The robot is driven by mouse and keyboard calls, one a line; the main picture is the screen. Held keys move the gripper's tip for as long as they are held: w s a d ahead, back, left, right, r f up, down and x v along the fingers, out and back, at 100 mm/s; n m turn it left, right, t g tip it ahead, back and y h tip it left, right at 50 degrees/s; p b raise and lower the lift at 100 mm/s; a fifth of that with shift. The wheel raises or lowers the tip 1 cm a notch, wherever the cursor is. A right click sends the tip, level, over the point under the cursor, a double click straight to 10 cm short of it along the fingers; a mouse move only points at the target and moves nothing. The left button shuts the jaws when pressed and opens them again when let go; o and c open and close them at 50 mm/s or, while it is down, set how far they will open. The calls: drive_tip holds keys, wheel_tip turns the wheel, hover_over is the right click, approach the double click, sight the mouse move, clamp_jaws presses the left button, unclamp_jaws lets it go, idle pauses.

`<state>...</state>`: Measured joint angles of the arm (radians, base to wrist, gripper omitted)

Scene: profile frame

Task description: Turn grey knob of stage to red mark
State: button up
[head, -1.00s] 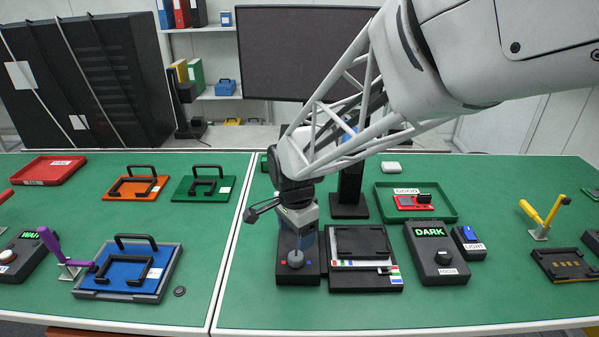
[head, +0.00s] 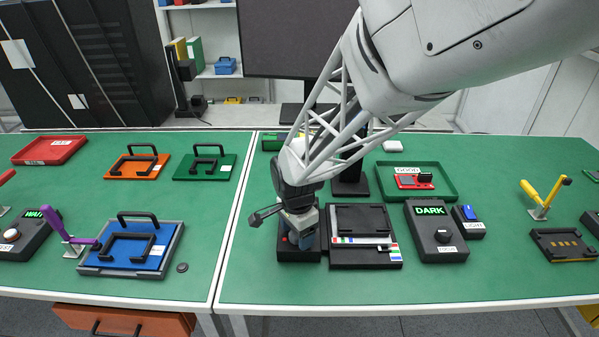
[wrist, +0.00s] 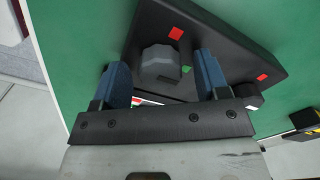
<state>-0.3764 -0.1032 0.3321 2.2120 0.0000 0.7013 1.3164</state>
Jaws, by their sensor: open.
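The grey knob (wrist: 160,64) sits on a black box (wrist: 215,40) and shows in the wrist view between my gripper's two blue fingers. A red mark (wrist: 176,33) lies on the box close beside the knob, a green mark (wrist: 186,69) is on its other side, and another red mark (wrist: 262,77) is near a corner. My gripper (wrist: 161,70) is open, with its fingers on either side of the knob; I cannot tell whether they touch it. In the head view, my gripper (head: 305,243) is low over the black box (head: 290,256) and hides the knob.
A black stage unit (head: 365,262) with coloured strips stands directly right of the box. A DARK display box (head: 436,245) and a green tray (head: 448,188) are further right. A blue plate with handles (head: 150,258) is left. Green table is clear in front.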

drive_tip(key=c, duration=0.9)
drive_tip(key=shift+n, duration=0.4)
drive_tip(key=n, duration=0.8)
drive_tip(key=shift+n, duration=0.3)
drive_tip(key=n, duration=0.4)
drive_tip(key=shift+n, duration=2.3)
